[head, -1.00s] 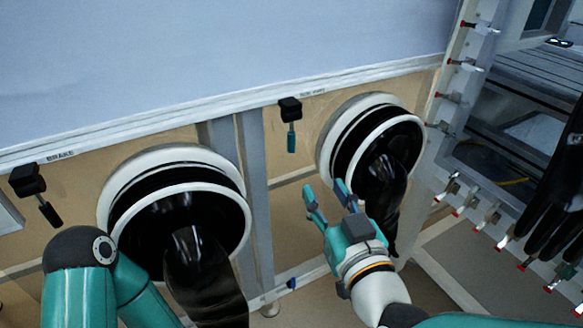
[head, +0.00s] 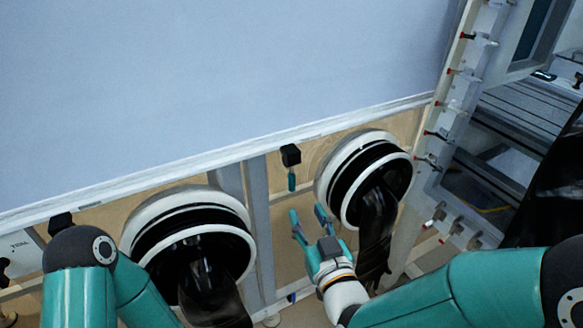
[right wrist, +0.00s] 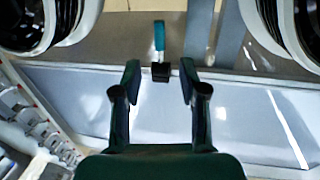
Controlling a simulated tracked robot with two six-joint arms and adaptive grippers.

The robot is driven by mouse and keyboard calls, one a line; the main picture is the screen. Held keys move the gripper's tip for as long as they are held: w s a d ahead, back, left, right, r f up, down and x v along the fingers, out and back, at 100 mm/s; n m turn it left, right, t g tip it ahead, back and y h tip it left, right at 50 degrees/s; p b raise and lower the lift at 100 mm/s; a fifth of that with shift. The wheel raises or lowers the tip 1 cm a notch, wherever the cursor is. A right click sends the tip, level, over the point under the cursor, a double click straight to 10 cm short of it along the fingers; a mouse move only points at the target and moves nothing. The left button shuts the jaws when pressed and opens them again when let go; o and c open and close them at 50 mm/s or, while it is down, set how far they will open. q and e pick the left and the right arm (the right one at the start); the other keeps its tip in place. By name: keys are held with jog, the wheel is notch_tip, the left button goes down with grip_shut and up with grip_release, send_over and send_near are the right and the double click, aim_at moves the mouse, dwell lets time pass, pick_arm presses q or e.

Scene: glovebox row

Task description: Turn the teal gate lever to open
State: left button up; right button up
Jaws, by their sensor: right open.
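The teal gate lever (head: 292,181) hangs straight down from a black block (head: 291,155) under the edge of the big pale panel, between two round glove ports. In the right wrist view the teal lever (right wrist: 159,35) points up the picture from its black block (right wrist: 160,72), centred between the fingers. My right gripper (head: 306,212) is open and empty, just below the lever in the head view and apart from it. Its fingers also show in the right wrist view (right wrist: 159,70). My left gripper is out of view; only my left arm shows.
A left glove port (head: 190,215) and a right glove port (head: 365,160) with hanging black gloves flank the lever. A grey post (head: 258,215) stands just left of it. Another black block (head: 61,222) is partly hidden behind my left arm. A rail with red-tipped clamps (head: 455,90) is at the right.

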aim_at(293, 185)
jog(key=x, duration=1.1)
jog(key=shift+w, duration=0.2)
jog(key=shift+c, duration=0.3)
grip_shut()
